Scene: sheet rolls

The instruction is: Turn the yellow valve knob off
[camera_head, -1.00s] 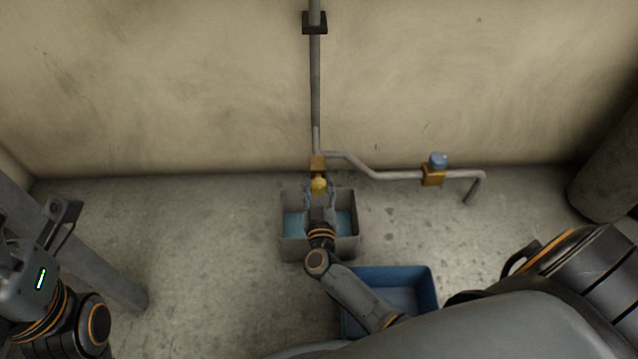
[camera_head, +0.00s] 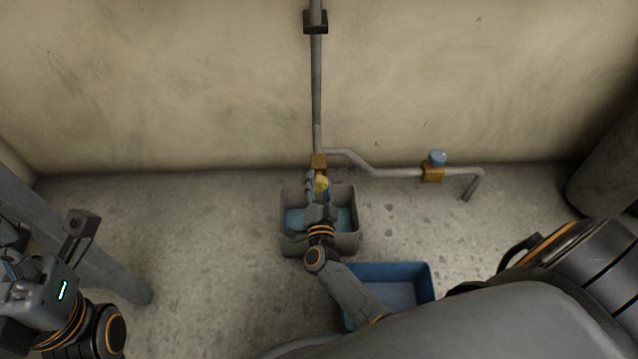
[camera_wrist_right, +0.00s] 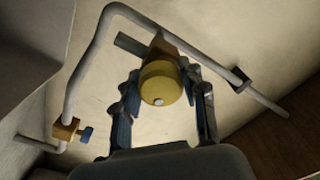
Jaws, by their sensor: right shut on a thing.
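The yellow valve knob (camera_head: 322,183) sits on a brass valve body (camera_head: 318,162) at the foot of the vertical pipe. It also shows in the right wrist view (camera_wrist_right: 161,84), facing the camera. My right gripper (camera_head: 318,188) is shut on the knob, with a finger on either side of it; the hand appears turned about the knob's axis. In the right wrist view, the gripper's (camera_wrist_right: 163,78) fingers flank the knob. My left gripper (camera_head: 14,238) is at the left edge of the head view, away from the valve and partly cut off; its jaw opening is unclear.
A grey bin (camera_head: 346,240) with blue-looking contents stands below the yellow knob. A blue bin (camera_head: 425,282) stands to its lower right, partly behind my arm. A second valve with a blue knob (camera_head: 437,157) is on the side pipe (camera_head: 395,175).

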